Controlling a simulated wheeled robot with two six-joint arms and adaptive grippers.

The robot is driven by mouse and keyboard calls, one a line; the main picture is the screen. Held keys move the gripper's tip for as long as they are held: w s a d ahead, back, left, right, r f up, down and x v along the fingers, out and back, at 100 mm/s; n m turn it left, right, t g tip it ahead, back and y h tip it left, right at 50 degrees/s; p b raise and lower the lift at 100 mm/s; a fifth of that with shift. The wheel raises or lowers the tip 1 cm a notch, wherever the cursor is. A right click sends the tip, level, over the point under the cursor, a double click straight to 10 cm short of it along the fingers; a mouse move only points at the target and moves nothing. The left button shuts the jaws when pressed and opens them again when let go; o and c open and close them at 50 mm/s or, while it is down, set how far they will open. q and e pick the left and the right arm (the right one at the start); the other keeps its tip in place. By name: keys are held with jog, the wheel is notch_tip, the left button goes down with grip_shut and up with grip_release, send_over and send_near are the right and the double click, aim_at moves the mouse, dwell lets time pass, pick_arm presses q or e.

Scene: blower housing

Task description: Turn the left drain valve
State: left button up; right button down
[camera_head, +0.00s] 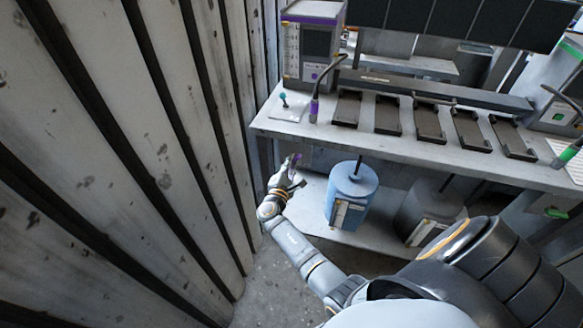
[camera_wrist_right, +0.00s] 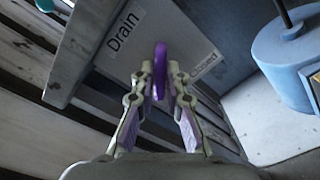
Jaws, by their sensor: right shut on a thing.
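The left drain valve's purple handle (camera_head: 297,158) sticks out below the front edge of the bench, at its left end. In the right wrist view the purple handle (camera_wrist_right: 160,68) stands edge-on between the fingertips, just below a white plate (camera_wrist_right: 124,34) reading "Drain". My right gripper (camera_head: 292,174) is shut on the handle, and its two fingers (camera_wrist_right: 162,78) sit on either side of it. The valve body behind the handle is hidden. My left gripper is not in view.
A blue canister (camera_head: 352,194) stands on the lower shelf right of my gripper, with a grey canister (camera_head: 430,212) beyond it. A corrugated wall (camera_head: 130,150) is close on the left. The bench top (camera_head: 372,146) carries several dark trays and a purple-topped instrument (camera_head: 312,48).

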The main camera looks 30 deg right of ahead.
pick_arm(q)
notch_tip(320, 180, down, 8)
jog(key=b, duration=0.7)
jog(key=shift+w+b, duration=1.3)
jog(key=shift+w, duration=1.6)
pick_arm(e)
jog(key=shift+m, duration=4)
jog(key=c, duration=1.4)
grip_release()
